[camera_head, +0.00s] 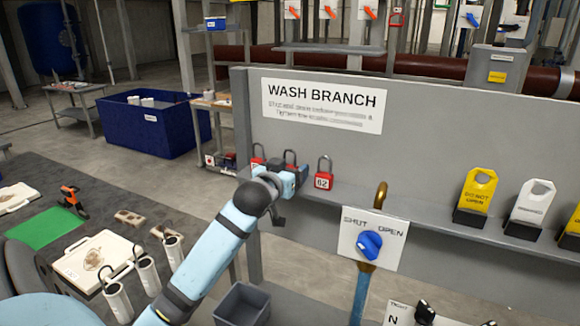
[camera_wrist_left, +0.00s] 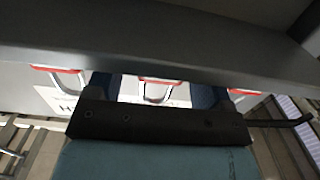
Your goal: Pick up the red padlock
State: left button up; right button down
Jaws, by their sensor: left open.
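Several red padlocks stand in a row on the grey shelf under the "WASH BRANCH" sign. The right one (camera_head: 324,180), labelled 62, shows clearly with its grey shackle up. The middle padlock (camera_head: 290,158) and the left padlock (camera_head: 257,161) are partly hidden behind my left gripper (camera_head: 290,180). The gripper is open at the shelf's front edge, close to the middle padlock. My right gripper does not show.
The grey back panel (camera_head: 420,150) rises behind the shelf. Yellow and white tags (camera_head: 478,190) stand further right on it. A blue valve knob (camera_head: 369,245) on a pipe is in front of the shelf. A grey bin (camera_head: 243,303) sits below. A worktable with tools is at left.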

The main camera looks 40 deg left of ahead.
pick_arm(q)
jog(key=shift+w+a, duration=0.1)
jog(key=shift+w, duration=0.35)
jog(key=c, duration=1)
jog(key=shift+c, duration=0.2)
jog(key=shift+r, duration=0.1)
